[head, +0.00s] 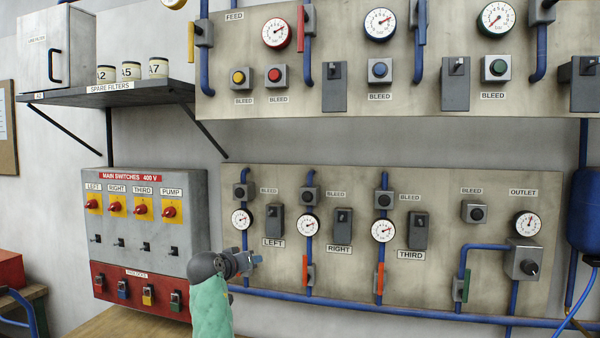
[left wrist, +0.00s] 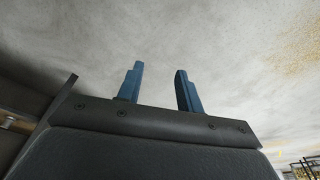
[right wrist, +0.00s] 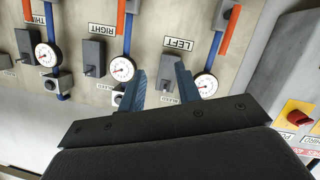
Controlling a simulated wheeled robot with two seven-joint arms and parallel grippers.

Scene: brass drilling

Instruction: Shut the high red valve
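On the upper panel in the head view, the high red valve handle (head: 300,28) stands upright along a blue pipe, beside a red-rimmed gauge (head: 276,32). The top of that pipe is cut off by the picture edge. My right gripper (head: 256,260) is well below it, in front of the lower panel's left part. In the right wrist view its two blue fingers (right wrist: 160,70) are apart with nothing gripped. My left gripper is outside the head view. In the left wrist view its fingers (left wrist: 160,70) are apart and empty before a pale, plain surface.
The lower panel (head: 540,290) carries orange-red handles (head: 305,270) and a green one (head: 467,285). A shelf (head: 60,97) with spare filters juts out left of the upper panel. The switch box (head: 190,205) stands left of my right gripper.

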